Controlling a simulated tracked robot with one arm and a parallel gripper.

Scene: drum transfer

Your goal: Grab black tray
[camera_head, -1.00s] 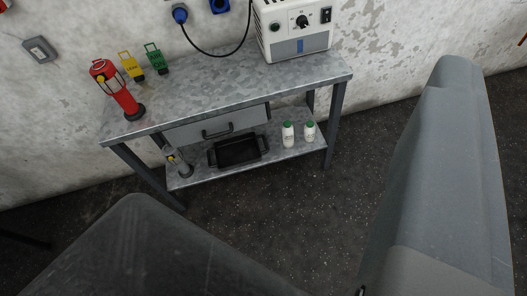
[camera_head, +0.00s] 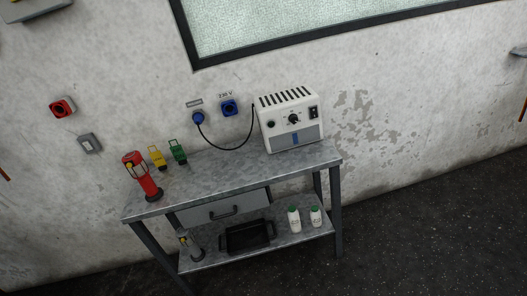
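The black tray (camera_head: 247,237) lies on the lower shelf of the grey metal workbench (camera_head: 240,180), below the closed drawer (camera_head: 222,209). It is dark and shallow with raised sides. My gripper is not in view now. Nothing is seen touching the tray.
A grey lamp (camera_head: 189,245) stands left of the tray, and two white bottles with green caps (camera_head: 304,218) stand right. The benchtop holds a red lantern (camera_head: 142,177), yellow and green padlock-like items (camera_head: 178,151), and a white power unit (camera_head: 291,122). Dark floor (camera_head: 430,220) is free at right.

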